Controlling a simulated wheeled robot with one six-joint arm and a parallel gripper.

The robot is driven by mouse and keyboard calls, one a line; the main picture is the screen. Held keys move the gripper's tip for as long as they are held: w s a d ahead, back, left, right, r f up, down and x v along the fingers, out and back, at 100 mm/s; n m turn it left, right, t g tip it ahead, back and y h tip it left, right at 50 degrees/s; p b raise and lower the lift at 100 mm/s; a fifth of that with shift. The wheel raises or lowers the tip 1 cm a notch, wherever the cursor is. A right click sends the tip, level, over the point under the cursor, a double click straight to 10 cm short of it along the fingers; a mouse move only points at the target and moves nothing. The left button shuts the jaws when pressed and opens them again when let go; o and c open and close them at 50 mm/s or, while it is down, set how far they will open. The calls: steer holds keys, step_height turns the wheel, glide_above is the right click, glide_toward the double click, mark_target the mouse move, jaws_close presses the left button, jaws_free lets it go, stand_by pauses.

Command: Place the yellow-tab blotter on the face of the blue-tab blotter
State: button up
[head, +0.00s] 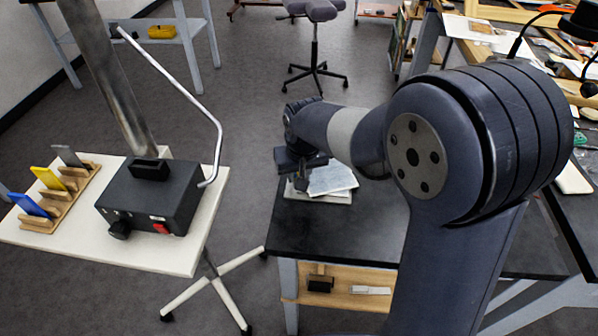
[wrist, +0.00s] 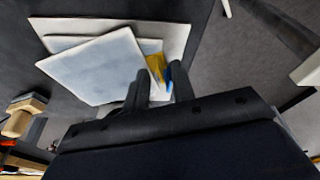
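Two pale, bluish-white blotter sheets lie overlapping, turned at an angle to each other. The upper sheet (wrist: 92,68) covers much of the lower sheet (wrist: 66,43) in the wrist view. A yellow tab (wrist: 155,66) and a blue tab (wrist: 168,76) show close together at their right side. Which tab belongs to which sheet is partly hidden. In the head view the sheets (head: 332,180) are beside my gripper (head: 300,182). My gripper's two fingers (wrist: 160,88) stand apart in the wrist view, with the tabs between or just beyond them; contact is unclear.
A pale board (wrist: 175,33) lies under the sheets on the black table (head: 330,235). At left, a white stand (head: 150,258) holds a black box (head: 155,195) and a wooden rack (head: 70,200) with blue, yellow and grey pieces. The black tabletop in front of the sheets is clear.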

steer(key=shift+r, duration=0.1)
steer(key=shift+r, duration=0.35)
steer(key=v, duration=1.1)
steer(key=shift+r+p, duration=0.2)
steer(key=shift+p, duration=0.2)
steer(key=shift+s+d, duration=0.1)
steer(key=x, duration=1.2)
steer(key=shift+f+b, duration=0.35)
steer(key=shift+b, duration=0.05)
step_height(320, 180, up, 3)
steer(key=shift+f, duration=0.15)
steer(key=shift+s+r, duration=0.1)
steer(key=shift+r, duration=0.45)
steer(key=shift+f, duration=0.1)
